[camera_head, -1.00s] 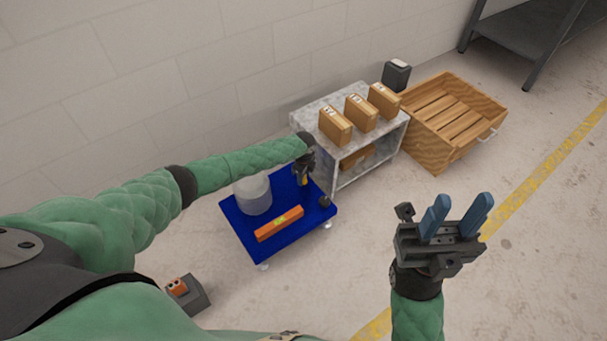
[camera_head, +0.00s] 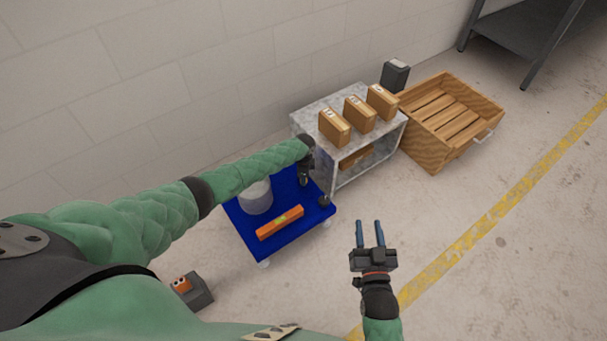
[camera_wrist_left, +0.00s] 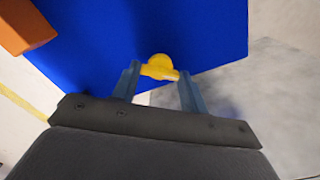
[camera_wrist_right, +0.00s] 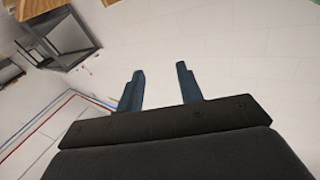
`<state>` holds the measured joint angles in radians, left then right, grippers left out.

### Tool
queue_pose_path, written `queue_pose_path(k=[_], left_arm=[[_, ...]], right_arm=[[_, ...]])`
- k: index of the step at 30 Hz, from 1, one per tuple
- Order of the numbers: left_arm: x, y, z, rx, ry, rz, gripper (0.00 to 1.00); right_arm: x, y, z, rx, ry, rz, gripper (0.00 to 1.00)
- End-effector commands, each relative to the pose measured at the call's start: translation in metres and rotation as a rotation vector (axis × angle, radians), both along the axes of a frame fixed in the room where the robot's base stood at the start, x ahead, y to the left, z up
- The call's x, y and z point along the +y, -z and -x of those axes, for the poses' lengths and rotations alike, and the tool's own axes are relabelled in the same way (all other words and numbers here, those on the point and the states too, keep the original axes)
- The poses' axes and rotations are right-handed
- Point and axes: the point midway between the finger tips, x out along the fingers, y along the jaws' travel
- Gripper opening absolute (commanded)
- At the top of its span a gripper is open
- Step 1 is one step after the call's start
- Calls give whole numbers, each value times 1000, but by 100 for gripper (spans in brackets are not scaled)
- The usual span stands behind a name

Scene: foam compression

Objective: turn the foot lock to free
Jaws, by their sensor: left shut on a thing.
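A yellow knob with a short bar (camera_wrist_left: 160,67) shows in the left wrist view, at the edge of the blue cart top (camera_wrist_left: 110,45); I take it for the foot lock. My left gripper (camera_wrist_left: 160,78) is shut on its bar, one blue finger at each end. In the head view the left gripper (camera_head: 305,178) is over the right part of the blue cart (camera_head: 285,240), and the arm hides the knob. My right gripper (camera_head: 370,234) is open and empty over bare floor, right of the cart; its spread fingers show in the right wrist view (camera_wrist_right: 160,85).
An orange level (camera_head: 280,222) and a grey-white cylinder (camera_head: 256,197) are on the cart. A grey shelf unit (camera_head: 335,165) with several cartons stands close behind it. A wooden crate (camera_head: 430,148) is further right. The floor at right is clear.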

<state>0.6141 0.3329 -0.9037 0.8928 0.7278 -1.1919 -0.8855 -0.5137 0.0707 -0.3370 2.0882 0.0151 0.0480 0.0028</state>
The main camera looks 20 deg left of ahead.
Motion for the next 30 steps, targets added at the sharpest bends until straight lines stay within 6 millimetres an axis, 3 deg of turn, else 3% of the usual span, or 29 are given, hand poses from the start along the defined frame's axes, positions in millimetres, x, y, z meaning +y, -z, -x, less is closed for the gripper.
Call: queue_pose_path(k=[3, 12, 21, 30], left_arm=[[-1, -2, 1, 2, -60, 1, 21], [-1, -2, 1, 1, -212, 1, 21], [-1, -1, 1, 2, -357, 1, 21], [-1, -2, 0, 2, -485, 1, 21]], right_arm=[[0, 53, 13, 164, -13, 39, 36], [-5, 175, 70, 555, -47, 121, 36], [-16, 267, 149, 897, -83, 188, 36], [-16, 260, 151, 909, -86, 190, 36]])
